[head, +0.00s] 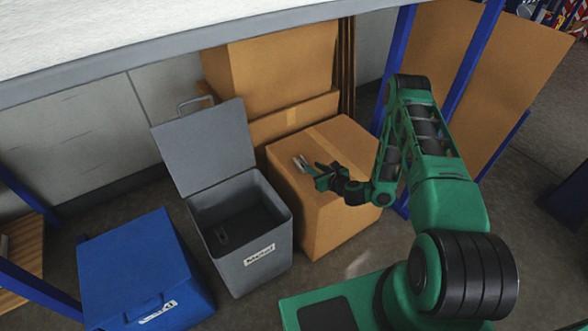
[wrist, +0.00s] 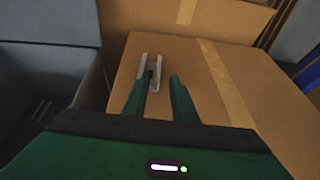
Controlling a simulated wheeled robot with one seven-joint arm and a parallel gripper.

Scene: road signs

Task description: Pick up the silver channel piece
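The silver channel piece (wrist: 151,66) lies on top of a cardboard box (wrist: 228,80), near the box's left edge. It also shows in the head view (head: 297,163), just beyond my fingertips. My gripper (wrist: 162,80) is open, with its two green fingers apart. The left finger overlaps the channel piece in the wrist view and hides part of it. The right finger is to the right of the piece. I cannot tell whether the left finger touches it. In the head view my gripper (head: 314,172) is low over the box top.
A grey bin (head: 262,233) with its lid raised stands left of the box, with a small object (head: 222,236) inside. A blue bin (head: 140,262) with a closed lid is farther left. More cardboard boxes (head: 282,62) are stacked behind. A blue post (head: 470,62) rises right of the box.

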